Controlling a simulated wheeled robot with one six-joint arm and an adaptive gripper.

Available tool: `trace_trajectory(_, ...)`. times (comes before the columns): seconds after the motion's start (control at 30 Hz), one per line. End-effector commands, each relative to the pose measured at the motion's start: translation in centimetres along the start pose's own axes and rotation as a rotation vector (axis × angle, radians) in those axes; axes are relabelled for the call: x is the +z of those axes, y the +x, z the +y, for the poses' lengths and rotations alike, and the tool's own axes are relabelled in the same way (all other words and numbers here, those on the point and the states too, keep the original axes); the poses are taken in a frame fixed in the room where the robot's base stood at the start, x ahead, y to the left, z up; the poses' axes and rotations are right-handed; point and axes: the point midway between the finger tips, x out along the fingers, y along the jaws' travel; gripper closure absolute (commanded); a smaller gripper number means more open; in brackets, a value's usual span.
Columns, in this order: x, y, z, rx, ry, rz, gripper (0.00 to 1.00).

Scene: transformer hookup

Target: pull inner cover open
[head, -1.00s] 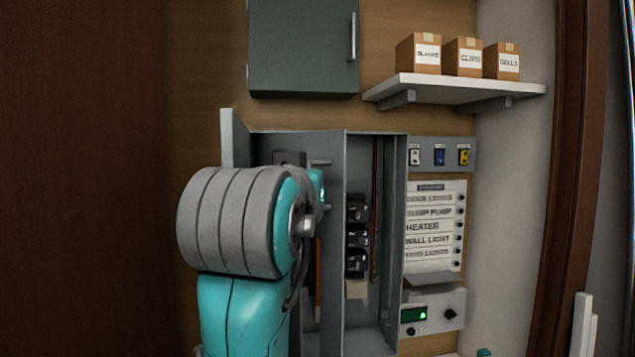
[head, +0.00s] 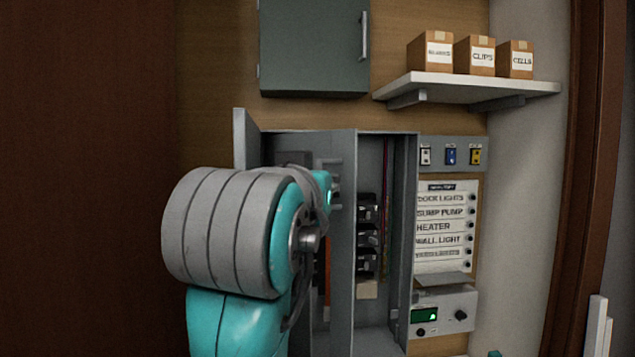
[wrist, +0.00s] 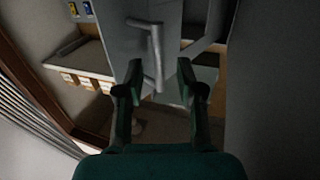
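The inner cover (head: 344,270) is a grey panel inside the grey wall cabinet in the head view. It stands partly open, with breakers and wires showing to its right. In the wrist view a grey panel (wrist: 126,45), which looks like the cover, carries a bar handle (wrist: 154,55). My gripper (wrist: 157,76) is open, its two dark fingers apart on either side of the handle's lower end. I cannot tell whether either finger touches it. In the head view my arm hides the gripper and the left part of the cabinet.
The cabinet's outer door (head: 244,140) stands open at the left. A switch label panel (head: 445,225) and a box with a green display (head: 443,312) are on the right. A shelf (head: 465,88) with three cartons and a closed grey cabinet (head: 313,45) are above.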

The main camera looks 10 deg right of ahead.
Motion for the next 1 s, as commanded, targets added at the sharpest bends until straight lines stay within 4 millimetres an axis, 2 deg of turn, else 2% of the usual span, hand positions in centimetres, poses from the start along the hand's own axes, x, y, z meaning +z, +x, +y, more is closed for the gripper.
trace_trajectory(0.2, 0.0, -4.6, -0.2, -0.005, 0.003, 0.001, 0.63)
trace_trajectory(0.4, 0.0, -7.8, -0.1, -0.004, 0.001, 0.001, 0.63)
trace_trajectory(0.6, 0.0, -9.2, 0.0, -0.001, 0.0, 0.0, 0.63)
trace_trajectory(1.0, 0.0, -9.3, 0.0, 0.0, 0.0, -0.001, 0.63)
